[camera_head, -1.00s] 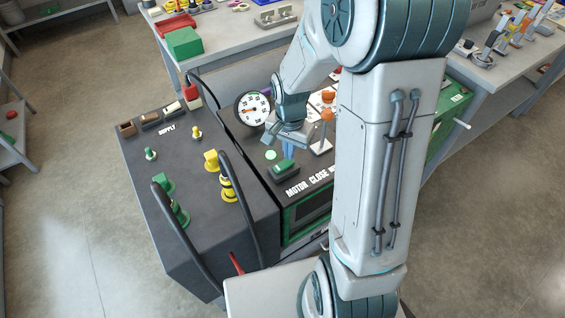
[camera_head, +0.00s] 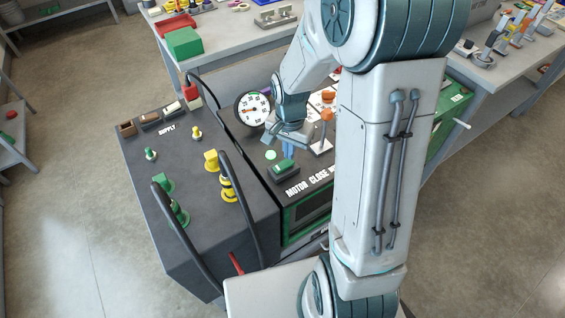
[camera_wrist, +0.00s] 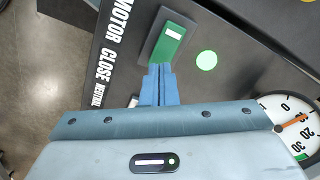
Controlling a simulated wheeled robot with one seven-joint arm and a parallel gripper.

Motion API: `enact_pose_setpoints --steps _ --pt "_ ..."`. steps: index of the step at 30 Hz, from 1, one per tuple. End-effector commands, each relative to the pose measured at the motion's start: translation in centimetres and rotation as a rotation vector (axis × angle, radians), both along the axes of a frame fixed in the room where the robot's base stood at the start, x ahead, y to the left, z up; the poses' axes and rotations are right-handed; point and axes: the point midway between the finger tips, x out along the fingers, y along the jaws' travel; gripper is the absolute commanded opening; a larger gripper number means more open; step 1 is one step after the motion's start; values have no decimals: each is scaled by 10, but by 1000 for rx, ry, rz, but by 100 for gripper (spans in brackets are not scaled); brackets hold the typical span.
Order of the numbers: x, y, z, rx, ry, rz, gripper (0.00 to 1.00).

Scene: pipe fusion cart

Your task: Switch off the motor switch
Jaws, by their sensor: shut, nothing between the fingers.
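The motor switch (camera_head: 283,168) is a green rocker in a dark frame, above the white "MOTOR" lettering on the black panel. It also shows in the wrist view (camera_wrist: 170,42), with a white mark on its far half. My gripper (camera_head: 288,152) is over the panel at the switch. In the wrist view its blue fingers (camera_wrist: 158,72) are together and empty, with their tips at the near end of the green rocker. I cannot tell whether they touch it. A round pale green lamp (camera_wrist: 207,60) beside the switch looks lit.
A round dial gauge (camera_head: 253,109) stands behind the switch. Orange-topped levers (camera_head: 327,115) are close to the right of my gripper. A black box with green and yellow connectors (camera_head: 211,160) and looping black hoses (camera_head: 240,205) is on the left.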

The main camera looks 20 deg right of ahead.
Motion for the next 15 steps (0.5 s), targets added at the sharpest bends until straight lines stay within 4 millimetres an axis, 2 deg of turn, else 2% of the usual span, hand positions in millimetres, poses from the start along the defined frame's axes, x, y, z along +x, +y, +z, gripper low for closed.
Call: enact_pose_setpoints --steps 15 --pt "0 0 -8 0 0 0 0"
